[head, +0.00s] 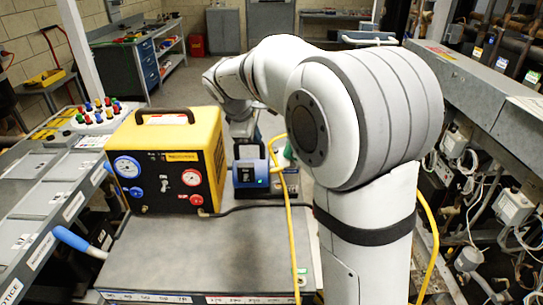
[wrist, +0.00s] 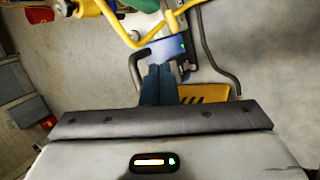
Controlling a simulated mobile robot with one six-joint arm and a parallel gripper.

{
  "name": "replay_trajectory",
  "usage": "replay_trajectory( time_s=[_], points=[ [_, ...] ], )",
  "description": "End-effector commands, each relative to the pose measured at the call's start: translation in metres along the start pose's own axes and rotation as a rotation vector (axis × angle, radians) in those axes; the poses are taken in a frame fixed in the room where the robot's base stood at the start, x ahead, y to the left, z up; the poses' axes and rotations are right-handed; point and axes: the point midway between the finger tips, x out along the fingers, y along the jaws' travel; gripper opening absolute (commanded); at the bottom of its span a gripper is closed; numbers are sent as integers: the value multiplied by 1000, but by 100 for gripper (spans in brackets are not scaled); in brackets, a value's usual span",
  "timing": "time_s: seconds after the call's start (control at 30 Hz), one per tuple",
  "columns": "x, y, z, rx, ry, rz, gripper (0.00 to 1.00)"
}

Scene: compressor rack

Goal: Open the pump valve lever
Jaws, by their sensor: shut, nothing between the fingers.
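The pump (head: 250,174) is a small blue unit with a dark handle and a green light, right of the yellow machine in the head view. It also shows in the wrist view (wrist: 169,45), just beyond my fingertips. I cannot make out its valve lever for certain in either view. My gripper (wrist: 158,68) is shut and empty, its two dark blue fingers side by side and pointing at the pump. The fingertips overlap the pump's lower edge in the picture; I cannot tell whether they touch it.
The yellow machine (head: 172,157) with two gauges stands on a grey cabinet top (head: 200,258). A yellow hose (head: 286,215) hangs in front of the pump. A blue handle (head: 78,241) sticks out at left. Pipes and wiring line the right rack (head: 478,85).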

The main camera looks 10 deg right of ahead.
Motion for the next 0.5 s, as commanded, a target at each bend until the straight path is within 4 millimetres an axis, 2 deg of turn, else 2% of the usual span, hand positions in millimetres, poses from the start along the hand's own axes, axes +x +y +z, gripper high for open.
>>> replay_trajectory(
  time_s=[0.5],
  points=[
    [-4, 11, -2, -1073, 2, -146, 0]
  ],
)
